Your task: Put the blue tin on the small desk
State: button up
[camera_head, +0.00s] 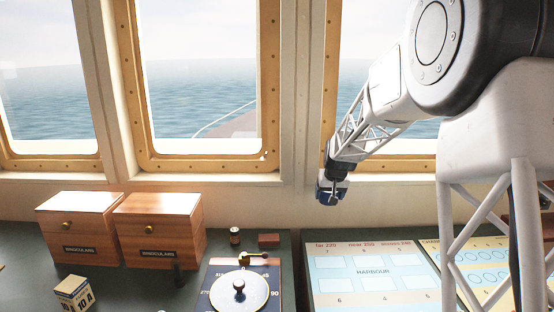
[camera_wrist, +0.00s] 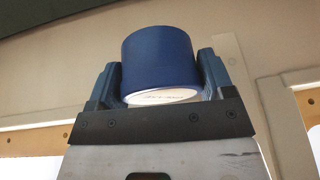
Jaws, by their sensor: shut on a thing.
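The blue tin (camera_wrist: 160,58) is between the two fingers of my gripper (camera_wrist: 156,84) in the wrist view, with a pale end carrying small lettering facing the wrist. In the head view my gripper (camera_head: 333,188) is shut on the blue tin (camera_head: 323,194), held up in the air in front of the wall below the windows, above the back edge of the chart boards. The tin is small there and partly covered by the gripper. I cannot tell which surface is the small desk.
Two wooden binoculars boxes (camera_head: 76,222) (camera_head: 158,228) stand on the dark green counter (camera_head: 130,290). A dial instrument (camera_head: 239,291), a small dark cylinder (camera_head: 235,235), a reddish block (camera_head: 269,240) and a lettered carton (camera_head: 74,293) are there too. A harbour board (camera_head: 372,272) lies right of the dial.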

dwell(0.4)
jog(key=s+d+f+n+y, duration=0.1)
jog(key=s+d+f+n, duration=0.1)
jog(key=s+d, duration=0.6)
jog(key=s+d+f+n+g+y, duration=0.1)
jog(key=s+d, duration=0.7)
jog(key=d, duration=1.3)
jog(key=s+d+f+n, duration=0.4)
jog(key=s+d, duration=0.4)
jog(key=d, duration=0.6)
jog(key=shift+d+n+g+y, duration=0.15)
jog(key=shift+n+g+y, duration=0.25)
jog(key=shift+n, duration=0.4)
jog(key=shift+f, duration=0.1)
jog(key=shift+f, duration=0.1)
jog(key=shift+f, duration=3.25)
jog(key=shift+f, duration=0.3)
jog(key=o, duration=1.1)
jog(key=shift+c, duration=0.2)
